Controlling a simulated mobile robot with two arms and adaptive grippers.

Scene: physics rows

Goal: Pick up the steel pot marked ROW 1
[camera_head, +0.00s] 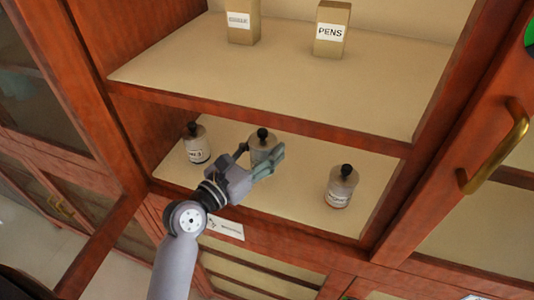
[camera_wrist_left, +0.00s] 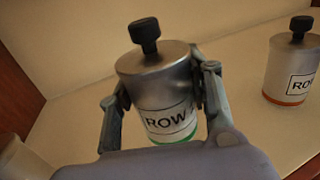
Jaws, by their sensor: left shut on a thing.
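Three steel pots with black knobs stand on the lower shelf (camera_head: 300,193) of the cabinet. My left gripper (camera_head: 255,158) is shut around the middle pot (camera_head: 262,144). In the wrist view this pot (camera_wrist_left: 160,75) is upright between the fingers, with a green band; its label reads ROW, and the number cannot be read. The right pot (camera_head: 341,184) has an orange band; its label is partly cut off in the wrist view (camera_wrist_left: 290,70). The left pot (camera_head: 196,142) has a label that seems to end in 3. My right gripper is not in view.
The upper shelf (camera_head: 300,75) holds a PENS box (camera_head: 331,28) and another labelled box (camera_head: 243,20). Its front edge passes above the pots. A cabinet door with a brass handle (camera_head: 497,150) stands at the right. Bare shelf lies between the pots.

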